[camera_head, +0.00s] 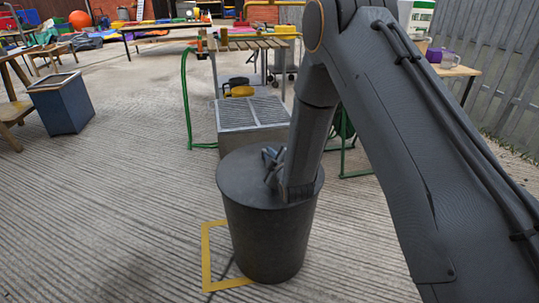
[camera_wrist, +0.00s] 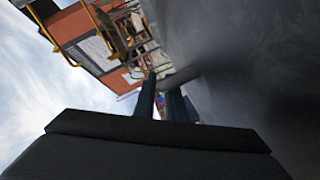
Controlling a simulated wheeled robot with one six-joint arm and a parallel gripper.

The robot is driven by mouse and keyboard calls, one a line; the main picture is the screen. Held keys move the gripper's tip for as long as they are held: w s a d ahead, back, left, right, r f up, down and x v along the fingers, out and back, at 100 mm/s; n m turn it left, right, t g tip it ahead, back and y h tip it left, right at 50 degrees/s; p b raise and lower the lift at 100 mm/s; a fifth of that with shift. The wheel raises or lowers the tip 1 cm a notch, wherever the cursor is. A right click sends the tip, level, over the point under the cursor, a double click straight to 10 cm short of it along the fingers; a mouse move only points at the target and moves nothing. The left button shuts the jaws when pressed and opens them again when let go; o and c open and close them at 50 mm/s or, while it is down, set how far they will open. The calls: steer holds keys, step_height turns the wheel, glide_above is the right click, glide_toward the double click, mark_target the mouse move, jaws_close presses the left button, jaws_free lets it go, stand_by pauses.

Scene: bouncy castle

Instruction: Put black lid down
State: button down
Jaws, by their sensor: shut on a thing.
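The black lid (camera_head: 240,178) is a dark round disc on top of the tall black bin (camera_head: 268,240) in the head view. It looks level, and no gap shows between its edge and the bin's rim. My gripper (camera_head: 272,160) is at the top of the lid, near its middle, coming in low from the right. In the wrist view my fingers (camera_wrist: 163,98) are shut on a grey bar-like handle (camera_wrist: 182,77) of the lid. The dark lid surface (camera_wrist: 255,75) fills the right of that view. My arm hides the lid's right part.
A yellow corner marking (camera_head: 207,262) lies on the ground at the bin's left. A grated metal box (camera_head: 250,114) stands right behind the bin, with a green hose (camera_head: 186,100) beside it. A blue bin (camera_head: 60,103) stands far left. The concrete at front left is clear.

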steer(key=shift+f, duration=0.2)
steer(key=c, duration=1.7)
jaws_free()
steer(key=shift+c, duration=0.2)
steer(key=shift+s, duration=0.15)
steer(key=p+v, duration=0.1)
steer(key=v, duration=0.6)
steer(key=shift+s+r, duration=0.1)
steer(key=shift+s, duration=0.05)
steer(key=shift+s+d+r+m+g+h, duration=0.1)
steer(key=shift+r+m+g+h, duration=0.2)
steer(key=shift+r, duration=0.25)
steer(key=s+d+r+m+g+h, duration=0.1)
steer(key=s+d+r+m+g, duration=0.35)
steer(key=s, duration=0.85)
steer(key=s+d+r+m+g+h, duration=0.25)
steer(key=s+r+g, duration=0.3)
steer(key=s, duration=0.75)
steer(key=s+d+r+m+g+h, duration=0.1)
steer(key=s+d+r+m+g, duration=0.4)
steer(key=s, duration=0.8)
steer(key=d+r+m+p, duration=0.1)
steer(key=d+r+p, duration=0.3)
steer(key=p, duration=0.6)
steer(key=d+r+m+t+p, duration=0.1)
steer(key=d+r+m+p, duration=0.1)
steer(key=d+r+p, duration=0.3)
step_height(320, 180, up, 4)
steer(key=p, duration=0.6)
steer(key=shift+w, duration=0.3)
